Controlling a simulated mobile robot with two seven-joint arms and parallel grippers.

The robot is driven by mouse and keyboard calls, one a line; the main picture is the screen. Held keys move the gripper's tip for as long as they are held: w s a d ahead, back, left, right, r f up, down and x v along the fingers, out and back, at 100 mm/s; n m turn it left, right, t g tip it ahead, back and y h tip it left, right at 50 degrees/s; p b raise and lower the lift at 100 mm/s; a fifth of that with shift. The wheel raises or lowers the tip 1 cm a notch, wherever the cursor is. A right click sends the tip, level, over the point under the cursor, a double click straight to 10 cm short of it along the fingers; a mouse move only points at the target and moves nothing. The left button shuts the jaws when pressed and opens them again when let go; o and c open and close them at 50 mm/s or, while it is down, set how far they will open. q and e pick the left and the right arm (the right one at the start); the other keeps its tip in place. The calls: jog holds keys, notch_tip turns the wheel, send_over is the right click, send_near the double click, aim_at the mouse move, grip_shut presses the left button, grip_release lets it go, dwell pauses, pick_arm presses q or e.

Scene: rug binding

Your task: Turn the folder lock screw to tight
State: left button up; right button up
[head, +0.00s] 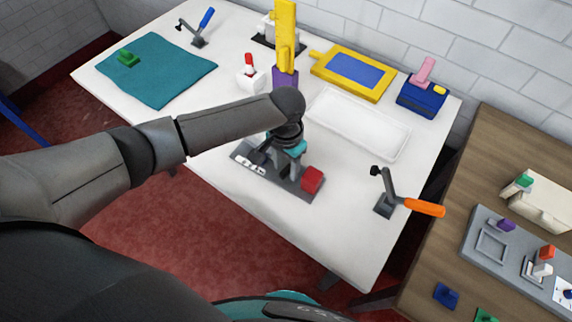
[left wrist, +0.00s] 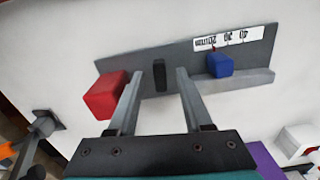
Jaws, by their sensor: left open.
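The folder is a grey metal plate (head: 302,191) on the white table, with a white millimetre scale (head: 249,163) at one end and a red block (head: 312,180) at the other. In the left wrist view the folder (left wrist: 125,60) carries the red block (left wrist: 106,94), a blue block (left wrist: 219,65) by the scale and a small upright black piece (left wrist: 160,76), which looks like the lock screw. My left gripper (left wrist: 159,82) is open, its fingers either side of the black piece with gaps showing. In the head view my left gripper (head: 285,166) hides the folder's middle. My right gripper is out of view.
A white tray (head: 345,142) lies behind the folder. An orange-handled clamp (head: 424,207) stands to the right. A red-topped white block (head: 250,78), a yellow upright tool (head: 285,38) and a yellow-framed blue panel (head: 353,73) stand behind. The table's front left is clear.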

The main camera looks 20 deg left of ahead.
pick_arm(q)
jog(key=shift+c, duration=0.3)
grip_shut()
